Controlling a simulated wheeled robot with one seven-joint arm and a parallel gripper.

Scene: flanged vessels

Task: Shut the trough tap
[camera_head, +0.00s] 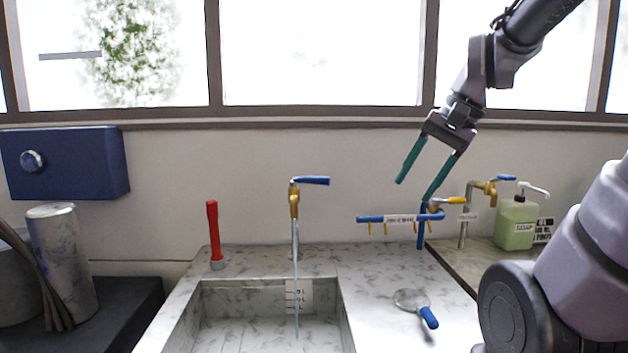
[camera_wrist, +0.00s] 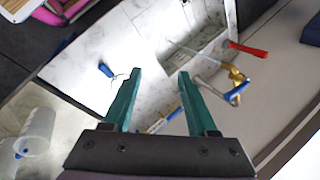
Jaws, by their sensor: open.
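The trough tap (camera_head: 294,205) is brass with a blue lever (camera_head: 312,181) pointing right in the head view. A thin stream of water (camera_head: 296,270) runs from it into the marble trough (camera_head: 190,315). In the wrist view the tap (camera_wrist: 236,74) and its blue lever (camera_wrist: 237,91) lie right of the fingers, and the stream (camera_wrist: 190,51) shows too. My gripper (camera_head: 414,190) is open and empty, with long green fingers. In the head view it is right of the tap, above the blue rail, apart from the lever. Its fingers (camera_wrist: 160,72) also show in the wrist view.
A blue rail with yellow hooks (camera_head: 385,219) stands right of the tap. Beyond it are a tap with a blue lever (camera_head: 490,190) and a green soap bottle (camera_head: 516,224). A strainer (camera_head: 411,299) lies on the counter. A red-handled object (camera_head: 213,230) stands left of the tap.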

